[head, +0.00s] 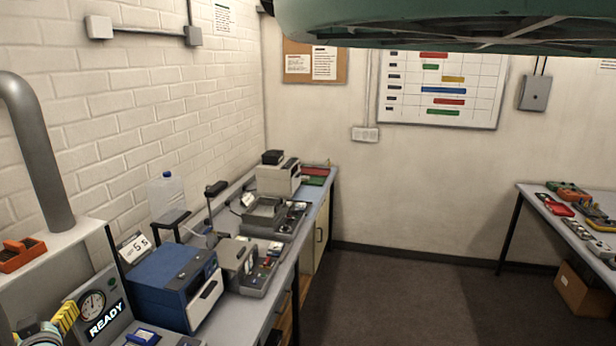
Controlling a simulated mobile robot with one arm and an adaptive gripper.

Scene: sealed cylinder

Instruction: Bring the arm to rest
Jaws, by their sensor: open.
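My gripper is not in view in the head view, and no fingertips show. A large teal-green shape with dark ribs hangs across the top right, close to the camera; I cannot tell what it is. No sealed cylinder can be made out.
A long bench (269,304) along the left brick wall holds a blue machine (172,283), a READY display (105,319), a water bottle (167,197) and grey devices. A second table (528,194) with colored tools stands right, a cardboard box (585,289) beneath. The dark floor (400,300) between is clear.

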